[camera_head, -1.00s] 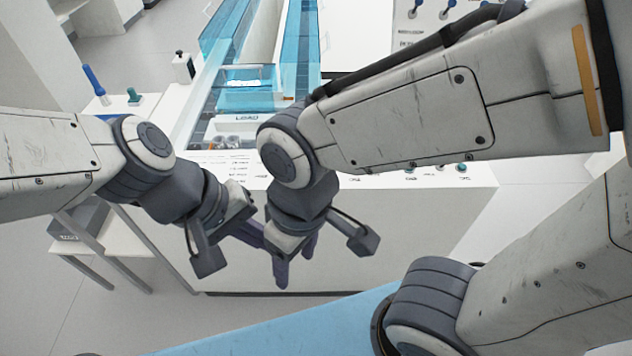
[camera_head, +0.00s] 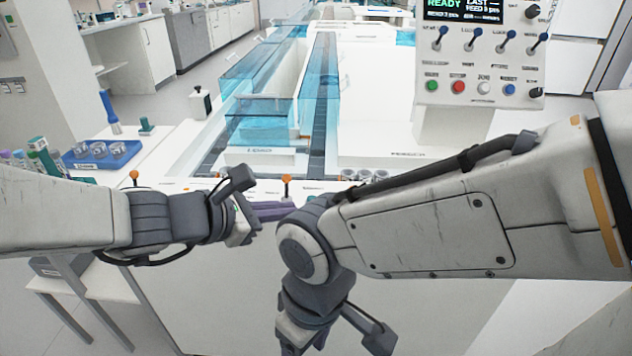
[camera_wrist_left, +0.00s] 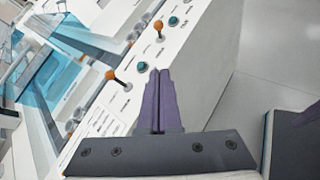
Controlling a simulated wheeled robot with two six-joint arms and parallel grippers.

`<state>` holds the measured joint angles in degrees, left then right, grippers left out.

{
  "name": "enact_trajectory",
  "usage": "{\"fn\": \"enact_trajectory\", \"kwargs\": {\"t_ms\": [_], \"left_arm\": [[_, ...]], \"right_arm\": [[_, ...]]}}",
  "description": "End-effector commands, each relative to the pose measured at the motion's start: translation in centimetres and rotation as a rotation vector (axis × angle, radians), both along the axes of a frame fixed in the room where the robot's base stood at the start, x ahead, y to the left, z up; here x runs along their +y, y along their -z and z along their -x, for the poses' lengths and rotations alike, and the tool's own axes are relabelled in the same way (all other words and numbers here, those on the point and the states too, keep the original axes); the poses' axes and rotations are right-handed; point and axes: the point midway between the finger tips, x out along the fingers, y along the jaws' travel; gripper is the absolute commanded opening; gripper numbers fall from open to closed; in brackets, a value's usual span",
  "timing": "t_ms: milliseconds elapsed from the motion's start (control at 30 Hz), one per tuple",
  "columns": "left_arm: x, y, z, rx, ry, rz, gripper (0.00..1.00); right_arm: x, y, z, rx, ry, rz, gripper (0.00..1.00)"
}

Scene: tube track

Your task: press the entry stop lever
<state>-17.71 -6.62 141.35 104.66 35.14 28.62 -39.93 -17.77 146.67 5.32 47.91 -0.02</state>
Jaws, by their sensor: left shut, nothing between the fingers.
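Two orange-knobbed levers show on the front ledge of the white machine in the head view: a left one (camera_head: 134,174) and a middle one (camera_head: 286,179). I cannot read which is the entry stop lever. My left gripper (camera_head: 288,209) is shut and empty, its purple fingers pointing right, just in front of the middle lever. In the left wrist view, the shut fingers (camera_wrist_left: 159,75) have a near orange lever (camera_wrist_left: 110,75) to their left, apart from them, and a farther one (camera_wrist_left: 158,25) beyond the tips. My right arm hangs down; its fingers are below the picture.
A control panel (camera_head: 480,55) with switches and coloured buttons stands at the back right. Blue clear-walled channels (camera_head: 262,115) run backward. A blue tray (camera_head: 100,152) with round cups sits at left. My right arm crosses close to my left fingertips and hides part of the ledge.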

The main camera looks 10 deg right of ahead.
Motion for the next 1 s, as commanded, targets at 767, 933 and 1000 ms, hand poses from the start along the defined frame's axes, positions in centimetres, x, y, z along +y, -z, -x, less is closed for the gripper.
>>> {"fn": "enact_trajectory", "kwargs": {"t_ms": [767, 933, 1000], "left_arm": [[-10.0, 4.0, -5.5, -0.001, 0.004, -0.002, 0.0], [-11.0, 3.8, -5.8, -0.001, 0.002, -0.002, 0.0], [-11.1, 3.8, -5.9, -0.001, 0.001, -0.002, 0.0]], "right_arm": [[0.0, 2.8, 0.0, 0.0, 0.0, 0.0, 0.62], [0.0, 2.7, 0.0, 0.0, 0.0, 0.0, 0.62], [0.0, 2.7, 0.0, 0.0, 0.0, 0.0, 0.62]]}}
